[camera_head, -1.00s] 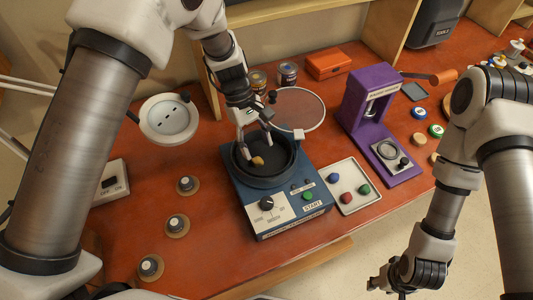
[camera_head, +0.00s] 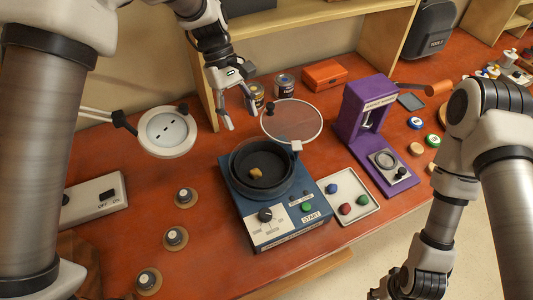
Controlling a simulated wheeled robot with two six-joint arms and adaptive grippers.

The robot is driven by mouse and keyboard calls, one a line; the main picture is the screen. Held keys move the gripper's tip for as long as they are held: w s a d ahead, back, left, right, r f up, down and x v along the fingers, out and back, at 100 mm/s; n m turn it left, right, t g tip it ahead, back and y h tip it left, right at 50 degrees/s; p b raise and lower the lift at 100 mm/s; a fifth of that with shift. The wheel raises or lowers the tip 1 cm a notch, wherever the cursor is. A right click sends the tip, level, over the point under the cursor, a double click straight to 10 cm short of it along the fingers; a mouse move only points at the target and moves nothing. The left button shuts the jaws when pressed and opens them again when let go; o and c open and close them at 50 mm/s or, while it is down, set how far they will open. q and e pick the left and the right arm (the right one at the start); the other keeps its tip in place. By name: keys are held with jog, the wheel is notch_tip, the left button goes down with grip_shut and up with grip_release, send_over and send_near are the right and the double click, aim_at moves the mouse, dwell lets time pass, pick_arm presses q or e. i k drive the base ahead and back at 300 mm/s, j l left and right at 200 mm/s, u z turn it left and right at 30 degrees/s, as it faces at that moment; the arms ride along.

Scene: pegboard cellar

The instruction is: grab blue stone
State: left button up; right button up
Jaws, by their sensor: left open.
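The blue stone (camera_head: 331,188) lies in a white tray (camera_head: 371,214) at the right of the blue machine. A red stone (camera_head: 345,209) and a green stone (camera_head: 363,200) lie in the same tray. My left gripper (camera_head: 242,123) is open and empty, raised behind the machine's round bowl and well to the upper left of the blue stone. My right gripper (camera_head: 385,296) is at the bottom edge, low in front of the table and mostly cut off by the frame, so its jaws do not show clearly.
The blue machine (camera_head: 285,233) has a dark bowl (camera_head: 238,183) holding a yellowish stone (camera_head: 257,173). A round transparent lid (camera_head: 292,119) is open behind it. A purple press (camera_head: 358,113) stands right of the tray. A ring lamp (camera_head: 168,132) and several knobs are at left.

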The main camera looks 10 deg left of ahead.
aim_at(331, 188)
jog(key=k+l, duration=0.85)
